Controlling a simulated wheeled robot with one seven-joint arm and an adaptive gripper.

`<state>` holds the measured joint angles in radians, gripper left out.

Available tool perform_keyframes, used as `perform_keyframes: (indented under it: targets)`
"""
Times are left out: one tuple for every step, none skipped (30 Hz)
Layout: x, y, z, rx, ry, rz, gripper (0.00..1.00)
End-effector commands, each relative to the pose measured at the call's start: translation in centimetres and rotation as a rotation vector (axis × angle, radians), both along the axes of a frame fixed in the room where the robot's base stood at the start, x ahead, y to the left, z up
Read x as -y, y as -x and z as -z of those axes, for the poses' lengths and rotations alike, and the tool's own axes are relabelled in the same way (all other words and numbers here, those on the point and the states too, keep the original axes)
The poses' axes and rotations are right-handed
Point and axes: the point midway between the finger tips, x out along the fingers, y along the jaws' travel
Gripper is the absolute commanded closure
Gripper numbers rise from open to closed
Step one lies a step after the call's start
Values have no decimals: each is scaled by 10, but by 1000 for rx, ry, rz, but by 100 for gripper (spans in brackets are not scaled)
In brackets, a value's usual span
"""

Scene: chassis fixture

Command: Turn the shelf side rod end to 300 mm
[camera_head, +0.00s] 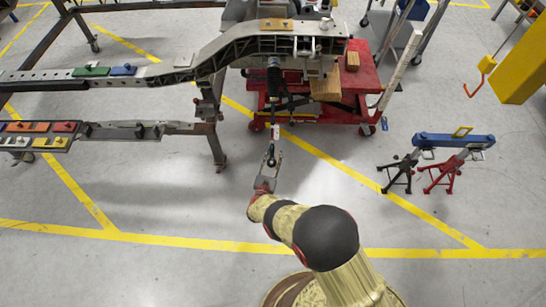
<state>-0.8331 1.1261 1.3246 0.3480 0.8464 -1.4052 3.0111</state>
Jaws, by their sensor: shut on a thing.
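My gripper (271,160) is in the middle of the picture, at the end of my arm. It is shut on the rod end (271,150), a small dark piece at the lower end of a thin rod (276,115). The rod runs up toward a dark cylindrical part (274,78) under the grey chassis rail (225,48). The fingers partly hide the rod end, and its thread and exact turn angle are too small to read. No length reading for 300 mm can be made out.
A red lift cart (365,85) with wooden blocks stands behind the rod. A shelf rail (90,140) with coloured pieces is at left. Axle stands (440,175) under a blue beam are at right. The floor around my arm is clear.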

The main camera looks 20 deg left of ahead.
Motion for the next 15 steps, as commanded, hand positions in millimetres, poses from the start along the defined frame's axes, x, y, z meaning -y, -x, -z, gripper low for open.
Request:
perform_keyframes:
  targets:
    - [8, 0, 3, -3, 2, 14, 93]
    - [8, 0, 3, -3, 2, 14, 93]
    - [8, 0, 3, -3, 2, 14, 93]
    - [8, 0, 3, -3, 2, 14, 93]
    - [8, 0, 3, -3, 2, 14, 93]
    - [8, 0, 3, -3, 2, 14, 66]
    - [8, 0, 3, -3, 2, 14, 64]
    - [8, 0, 3, -3, 2, 14, 62]
    - [7, 0, 2, -3, 2, 13, 60]
    - [7, 0, 2, -2, 2, 12, 58]
    - [7, 0, 2, -2, 2, 12, 57]
    - [6, 0, 2, -1, 2, 11, 54]
    - [6, 0, 2, -1, 2, 10, 53]
    - [5, 0, 2, -1, 2, 10, 51]
    - [5, 0, 1, -1, 2, 9, 49]
